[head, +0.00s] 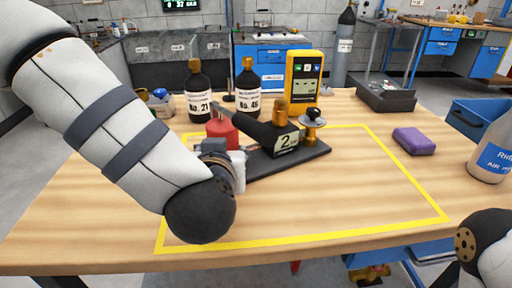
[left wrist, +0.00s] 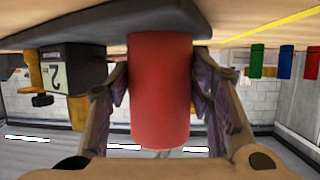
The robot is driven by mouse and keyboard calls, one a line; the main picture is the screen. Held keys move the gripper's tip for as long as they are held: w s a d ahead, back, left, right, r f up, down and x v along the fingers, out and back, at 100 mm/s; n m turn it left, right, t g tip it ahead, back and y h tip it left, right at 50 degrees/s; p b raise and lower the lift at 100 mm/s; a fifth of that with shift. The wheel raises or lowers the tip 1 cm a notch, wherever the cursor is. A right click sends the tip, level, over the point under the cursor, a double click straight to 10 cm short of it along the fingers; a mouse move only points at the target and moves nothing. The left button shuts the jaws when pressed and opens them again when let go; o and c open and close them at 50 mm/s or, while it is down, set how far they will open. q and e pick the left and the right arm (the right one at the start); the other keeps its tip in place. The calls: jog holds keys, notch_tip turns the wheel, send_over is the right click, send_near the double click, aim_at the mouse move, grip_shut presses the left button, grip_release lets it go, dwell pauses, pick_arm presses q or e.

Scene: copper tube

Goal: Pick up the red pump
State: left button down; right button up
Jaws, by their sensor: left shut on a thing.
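The red pump (head: 222,133) is a red cylinder at the left end of a dark base plate (head: 262,165), partly hidden by my left arm. In the left wrist view the red pump (left wrist: 160,90) fills the middle, its end at or against the dark plate (left wrist: 100,28); I cannot tell whether they touch. My left gripper (left wrist: 160,78) is shut on it, one finger on each side. In the head view the left gripper (head: 222,160) is mostly hidden behind my wrist. My right gripper is not in view; only part of my right arm shows at the lower right.
A black block marked 2 (head: 286,143) with brass parts stands on the plate. Two dark bottles (head: 199,95) and a yellow meter (head: 303,78) stand behind. A purple block (head: 413,141) and a labelled bottle (head: 493,155) are at right. The taped area's front right is clear.

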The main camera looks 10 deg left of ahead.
aim_at(222, 135)
pick_arm(q)
jog(key=shift+w+r, duration=0.15)
jog(key=shift+r, duration=0.5)
notch_tip(222, 135, up, 2)
jog(key=shift+r+p, duration=0.25)
jog(key=shift+p, duration=0.2)
jog(key=s+r, duration=0.1)
jog(key=r, duration=0.1)
jog(key=s+d+r+p, duration=0.1)
jog(key=s+r, duration=0.1)
jog(key=s+d+r+p, duration=0.1)
jog(key=r, duration=0.2)
jog(key=shift+s+d, duration=0.15)
jog(key=shift+s, duration=0.1)
jog(key=s+d+r+p, duration=0.2)
jog(key=s+d, duration=0.2)
jog(key=s, duration=0.4)
jog(key=shift+r, duration=0.35)
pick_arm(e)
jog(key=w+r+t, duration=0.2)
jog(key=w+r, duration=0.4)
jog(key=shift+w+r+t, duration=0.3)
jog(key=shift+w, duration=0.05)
pick_arm(q)
jog(key=shift+s, duration=0.1)
